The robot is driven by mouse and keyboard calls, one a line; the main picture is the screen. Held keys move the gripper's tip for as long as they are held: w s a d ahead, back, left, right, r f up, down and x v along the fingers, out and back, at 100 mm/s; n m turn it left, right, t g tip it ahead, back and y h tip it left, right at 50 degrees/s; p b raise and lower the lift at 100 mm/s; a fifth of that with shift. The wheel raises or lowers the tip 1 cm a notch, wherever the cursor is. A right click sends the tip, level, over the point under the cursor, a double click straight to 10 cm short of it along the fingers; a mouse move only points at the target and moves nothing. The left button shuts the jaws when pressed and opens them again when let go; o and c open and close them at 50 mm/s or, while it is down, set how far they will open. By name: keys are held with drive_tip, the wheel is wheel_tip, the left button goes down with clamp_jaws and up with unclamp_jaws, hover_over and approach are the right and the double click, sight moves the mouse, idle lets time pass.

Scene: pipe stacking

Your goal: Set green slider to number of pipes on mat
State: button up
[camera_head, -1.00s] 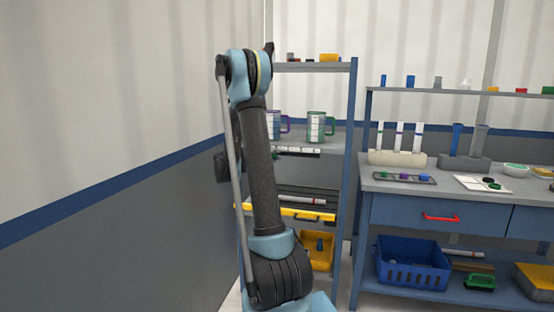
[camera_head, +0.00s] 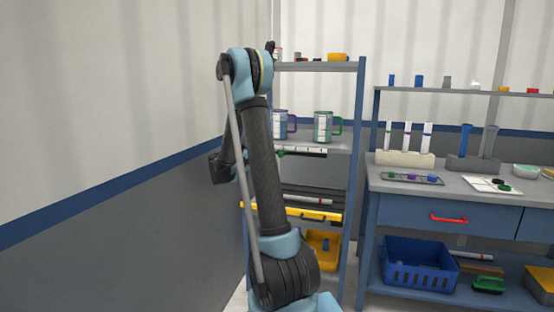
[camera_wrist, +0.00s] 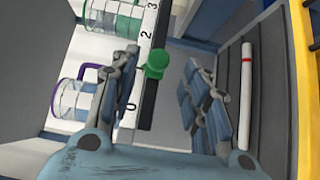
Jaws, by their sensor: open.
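The green slider (camera_wrist: 157,62) is a round knob on a dark rail beside a white number scale (camera_wrist: 133,95). The scale shows 0, 2 and 3, and the knob sits between 0 and 2. It also shows as a small green spot in the head view (camera_head: 281,153). My gripper (camera_wrist: 162,64) is open, with a finger on each side of the knob. I cannot tell whether either finger touches it. One white pipe with a red band (camera_wrist: 246,95) lies on a dark grey surface; it also shows on the shelf below in the head view (camera_head: 318,201). The mat's edges are unclear.
A purple-handled cup (camera_head: 280,125) and a green-handled cup (camera_head: 324,127) stand on the shelf above the slider. A yellow edge (camera_head: 307,213) runs below the pipe. A workbench (camera_head: 400,206) with a blue basket (camera_head: 420,267) stands right. The wall is close on the left.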

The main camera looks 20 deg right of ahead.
drive_tip(key=s+a, duration=0.1)
drive_tip(key=a, duration=0.5)
drive_tip(key=shift+a, duration=0.3)
drive_tip(key=shift+s, duration=0.15)
drive_tip(key=s+d+f+y, duration=0.1)
drive_tip(key=s+y, duration=0.2)
drive_tip(key=s, duration=0.4)
drive_tip(key=s+d+f+g+y, duration=0.1)
drive_tip(key=s+d+y, duration=0.15)
drive_tip(key=s, duration=0.45)
drive_tip(key=s+d+f+y, duration=0.1)
drive_tip(key=s+f+y, duration=0.15)
drive_tip(key=s, duration=0.45)
drive_tip(key=s+a+f+m+y, duration=0.1)
drive_tip(key=s+a+f+y, duration=0.3)
drive_tip(key=s, duration=0.6)
drive_tip(key=s+a+f+m+y, duration=0.1)
drive_tip(key=s+a+f+y, duration=0.4)
drive_tip(key=s, duration=0.6)
drive_tip(key=a+f, duration=0.2)
drive_tip(key=a, duration=0.1)
drive_tip(key=shift+s+a+y, duration=0.15)
drive_tip(key=shift+y, duration=0.15)
drive_tip(key=shift+f, duration=0.15)
drive_tip(key=shift+c, duration=1.2)
